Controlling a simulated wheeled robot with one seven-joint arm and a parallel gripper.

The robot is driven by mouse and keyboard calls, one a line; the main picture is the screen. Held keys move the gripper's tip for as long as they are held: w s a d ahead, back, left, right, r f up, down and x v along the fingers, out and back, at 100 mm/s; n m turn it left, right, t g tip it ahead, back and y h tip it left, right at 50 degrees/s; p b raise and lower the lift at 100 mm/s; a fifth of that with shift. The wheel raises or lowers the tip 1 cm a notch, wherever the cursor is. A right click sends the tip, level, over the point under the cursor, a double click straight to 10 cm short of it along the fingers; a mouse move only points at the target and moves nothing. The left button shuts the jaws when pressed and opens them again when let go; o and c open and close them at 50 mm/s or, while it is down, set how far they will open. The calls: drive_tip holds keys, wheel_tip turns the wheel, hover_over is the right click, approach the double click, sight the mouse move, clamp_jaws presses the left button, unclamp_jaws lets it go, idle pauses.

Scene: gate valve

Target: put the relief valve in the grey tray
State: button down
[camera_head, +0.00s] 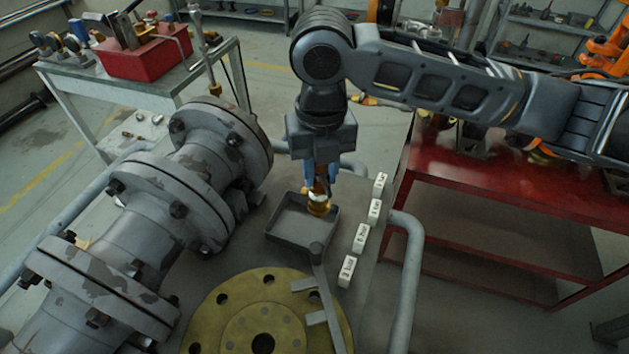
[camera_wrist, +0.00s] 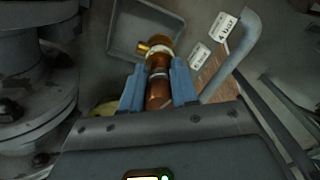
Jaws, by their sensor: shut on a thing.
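The relief valve (camera_head: 319,203) is a small copper and brass fitting with a pale band. My gripper (camera_head: 321,178) points down with its blue fingers shut on the valve's copper body; the wrist view shows the valve (camera_wrist: 158,75) between the fingers (camera_wrist: 159,88). The grey tray (camera_head: 275,238) is a shallow square box on the grey surface. In the head view the valve's lower end overlaps the tray's right part; I cannot tell how high it is above the floor of the tray. The tray (camera_wrist: 118,35) lies beyond the valve's tip in the wrist view.
Large flanged pipework (camera_head: 170,205) stands left of the tray. A yellow flange (camera_head: 240,318) and a grey wrench-like lever (camera_head: 322,280) lie in front. White labelled blocks (camera_head: 361,238) stand in a row on the right, beside a grey rail (camera_head: 408,280). A red table (camera_head: 500,185) is farther right.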

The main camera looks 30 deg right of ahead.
sight(315, 187)
drive_tip(key=shift+w+a+f, duration=0.15)
drive_tip(key=shift+w+f, duration=0.15)
drive_tip(key=shift+w, duration=0.15)
drive_tip(key=shift+f+p, duration=0.3)
drive_tip(key=shift+f, duration=1.8)
drive_tip(key=shift+f, duration=0.1)
drive_tip(key=c, duration=0.9)
unclamp_jaws()
drive_tip(key=shift+o, duration=0.2)
wheel_tip(315, 187, up, 12)
drive_tip(key=shift+r+b, duration=0.25)
drive_tip(key=shift+b, duration=0.25)
